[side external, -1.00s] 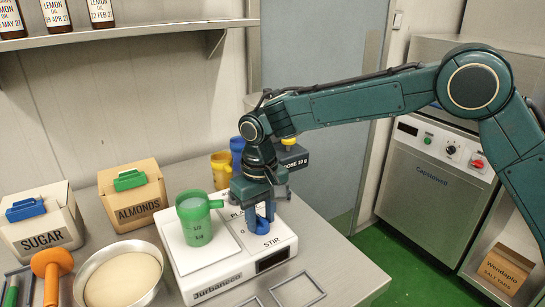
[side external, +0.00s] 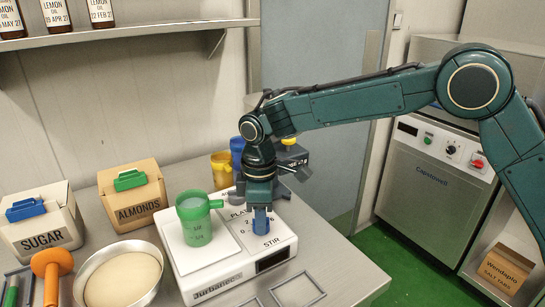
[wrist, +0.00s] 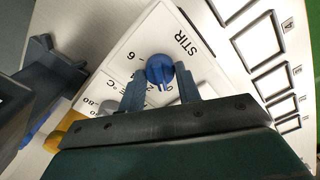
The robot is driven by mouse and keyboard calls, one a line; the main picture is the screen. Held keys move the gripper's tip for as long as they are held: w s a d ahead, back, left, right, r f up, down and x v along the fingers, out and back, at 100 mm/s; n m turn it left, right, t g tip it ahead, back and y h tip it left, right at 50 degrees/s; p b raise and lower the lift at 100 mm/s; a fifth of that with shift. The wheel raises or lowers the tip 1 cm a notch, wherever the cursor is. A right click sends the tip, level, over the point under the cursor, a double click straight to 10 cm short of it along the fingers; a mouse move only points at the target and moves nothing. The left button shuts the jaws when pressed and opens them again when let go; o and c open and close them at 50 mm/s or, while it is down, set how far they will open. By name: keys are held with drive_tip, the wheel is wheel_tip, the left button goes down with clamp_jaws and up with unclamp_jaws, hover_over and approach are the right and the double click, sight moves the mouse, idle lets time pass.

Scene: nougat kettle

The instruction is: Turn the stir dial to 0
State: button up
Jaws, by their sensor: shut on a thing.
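The blue stir dial (side external: 261,221) is on the white scale-like unit (side external: 205,268), beside the printed word STIR. My gripper (side external: 261,208) comes straight down over it and is shut on it. In the wrist view the round dial (wrist: 159,67) sits between my two fingers (wrist: 160,82), one on each side. Printed numbers show around the dial, with a 6 at its left. My fingers partly cover the other numbers, and I cannot tell which number the dial marks.
A green measuring cup (side external: 194,222) stands on the unit's pan, close left of my gripper. Yellow (side external: 221,170) and blue (side external: 237,152) cups stand behind. A bowl (side external: 119,277) is at front left. Empty frames (side external: 297,291) lie on the table in front.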

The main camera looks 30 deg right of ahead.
drive_tip(key=shift+r+n, duration=0.1)
drive_tip(key=shift+n, duration=0.7)
drive_tip(key=o, duration=1)
drive_tip(key=shift+r, duration=0.1)
wheel_tip(320, 180, up, 14)
drive_tip(key=shift+f, duration=0.2)
